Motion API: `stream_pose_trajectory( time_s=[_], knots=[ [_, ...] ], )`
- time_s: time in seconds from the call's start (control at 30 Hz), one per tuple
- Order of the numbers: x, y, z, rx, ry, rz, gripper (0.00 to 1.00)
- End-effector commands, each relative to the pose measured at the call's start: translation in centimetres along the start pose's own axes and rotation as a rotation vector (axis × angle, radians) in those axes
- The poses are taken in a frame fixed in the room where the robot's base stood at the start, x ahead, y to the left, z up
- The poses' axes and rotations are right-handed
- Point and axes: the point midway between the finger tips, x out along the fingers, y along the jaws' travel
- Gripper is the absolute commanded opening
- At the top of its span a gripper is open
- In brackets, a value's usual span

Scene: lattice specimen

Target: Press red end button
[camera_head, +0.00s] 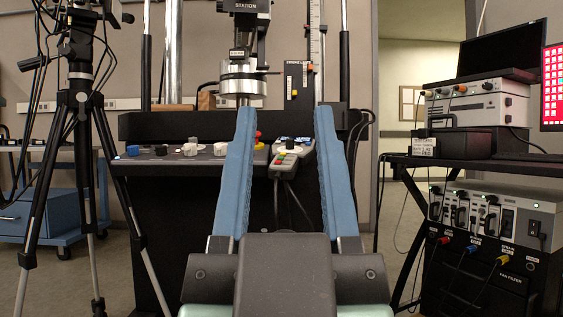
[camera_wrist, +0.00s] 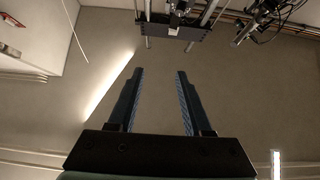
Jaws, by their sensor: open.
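A small red button (camera_head: 258,134) shows at the right end of the test machine's control panel (camera_head: 215,153), just right of the left finger and partly hidden by it. A yellow part (camera_head: 259,146) sits just below it. My gripper (camera_head: 286,111) is open and empty, with its two long blue fingers pointing toward the machine, one on each side of a hand-held keypad (camera_head: 288,152). In the wrist view, my gripper (camera_wrist: 160,72) is also open with nothing between the fingers. I cannot make out the red button in the wrist view.
A tripod (camera_head: 80,130) stands at the left, before a blue cart (camera_head: 50,215). A black rack (camera_head: 470,165) with instruments and cables stands at the right. The test machine (camera_head: 170,125) fills the middle. Cables hang from the keypad and beside the machine's right side.

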Motion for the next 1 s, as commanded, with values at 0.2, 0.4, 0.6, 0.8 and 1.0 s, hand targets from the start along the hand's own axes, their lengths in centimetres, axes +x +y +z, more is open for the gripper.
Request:
stream_pose_trajectory(
  time_s=[0.2,0.4,0.6,0.8,1.0],
  knots=[
    [-0.03,0.0,0.03,0.0,0.0,0.0,0.18],
    [-0.03,0.0,0.03,0.0,0.0,0.0,0.0],
    [-0.02,0.0,0.02,0.0,0.0,0.0,0.0],
    [-0.02,0.0,0.02,0.0,0.0,0.0,0.0],
    [-0.02,0.0,0.02,0.0,0.0,0.0,0.0]
  ],
)
